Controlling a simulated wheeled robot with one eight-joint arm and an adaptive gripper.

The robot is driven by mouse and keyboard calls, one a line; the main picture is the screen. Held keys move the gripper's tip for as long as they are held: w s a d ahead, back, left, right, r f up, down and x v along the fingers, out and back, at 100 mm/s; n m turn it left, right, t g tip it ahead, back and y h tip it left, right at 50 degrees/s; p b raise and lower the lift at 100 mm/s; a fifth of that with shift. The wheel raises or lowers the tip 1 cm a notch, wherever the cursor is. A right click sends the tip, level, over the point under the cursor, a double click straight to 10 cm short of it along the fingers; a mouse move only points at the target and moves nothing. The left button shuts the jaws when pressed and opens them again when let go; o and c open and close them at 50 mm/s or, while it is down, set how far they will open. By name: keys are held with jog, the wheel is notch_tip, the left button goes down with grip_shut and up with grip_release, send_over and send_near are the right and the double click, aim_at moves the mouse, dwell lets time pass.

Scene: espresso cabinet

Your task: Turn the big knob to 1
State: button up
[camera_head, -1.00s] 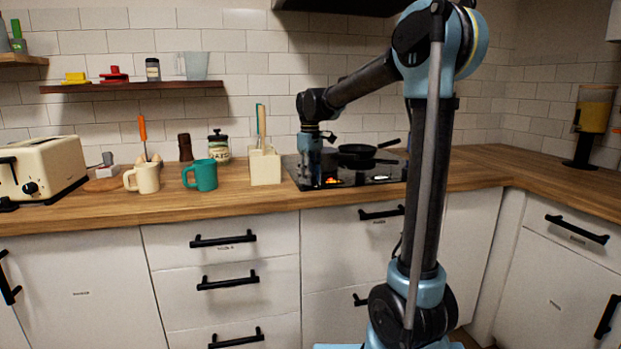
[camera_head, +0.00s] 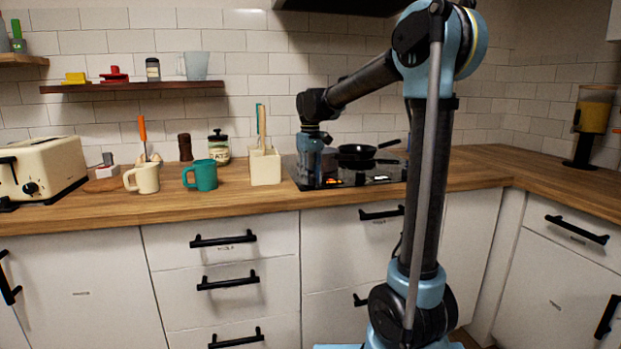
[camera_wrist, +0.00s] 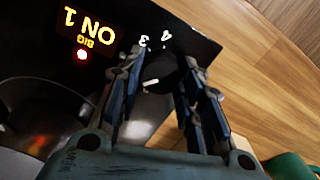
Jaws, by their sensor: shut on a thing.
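The big knob (camera_wrist: 160,78) is a dark round knob with a white pointer mark, at the front of the black stove (camera_head: 375,177). My gripper (camera_wrist: 163,64) has one finger on each side of it and is shut on it. The numerals 3 and 4 show beside the knob in the wrist view; other numerals are hidden. The display (camera_wrist: 88,32) is upside down there and reads BIG, ON 1, with a lit red dot beside it. In the head view my gripper (camera_head: 318,181) is low over the stove's front left, and the knob is hidden.
Dark pans (camera_head: 358,153) stand on the stove behind my gripper. A cream utensil holder (camera_head: 265,167) stands just left of the stove, with a teal mug (camera_head: 202,176) and a cream mug (camera_head: 146,179) further left. The right-hand counter (camera_head: 530,182) is mostly clear.

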aim_at(311, 176)
jog(key=shift+w, duration=0.1)
jog(key=o, duration=1.1)
jog(key=shift+c, duration=0.2)
jog(key=shift+r, duration=0.15)
notch_tip(311, 176, up, 12)
jog(key=shift+d+f, duration=0.1)
jog(key=shift+f, duration=0.1)
jog(key=s+d+f+m+t, duration=0.1)
jog(key=s+d+f+m, duration=0.1)
jog(key=s+d+f, duration=0.45)
jog(key=s+d+f+m, duration=0.1)
jog(key=s+d+f, duration=0.3)
jog(key=s+d, duration=0.5)
jog(key=s+d+f+m, duration=0.1)
jog(key=s+d+f, duration=0.2)
jog(key=s+f, duration=0.5)
jog(key=s+d+f+m+t, duration=0.1)
jog(key=s+d+f+m, duration=0.1)
jog(key=s+f, duration=0.7)
notch_tip(311, 176, down, 3)
jog(key=shift+d+f, duration=0.1)
jog(key=shift+d, duration=0.5)
